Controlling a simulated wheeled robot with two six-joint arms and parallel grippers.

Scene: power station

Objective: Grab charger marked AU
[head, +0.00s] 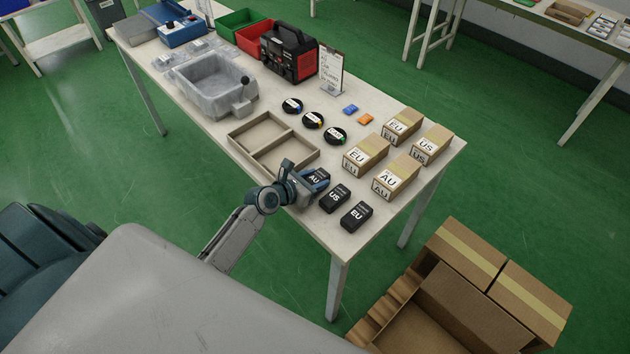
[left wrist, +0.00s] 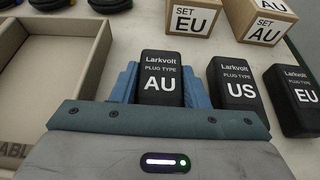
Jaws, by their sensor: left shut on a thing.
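The black charger marked AU (head: 315,178) is at the front of the table, left of the other two chargers. It also shows in the left wrist view (left wrist: 161,80), upright with its label readable. My left gripper (head: 317,177) is shut on it, with a blue finger on each side of it in the left wrist view (left wrist: 160,84). I cannot tell whether the charger touches the table. A black charger marked US (head: 334,198) and one marked EU (head: 356,215) stand to its right. My right gripper is not in view.
An empty two-part tray (head: 236,139) lies just behind my left gripper. Cardboard boxes marked EU (head: 366,157), US (head: 431,145) and AU (head: 397,176) stand on the right. Round cable coils (head: 313,121) lie behind the tray. Open cartons (head: 440,310) stand on the floor at right.

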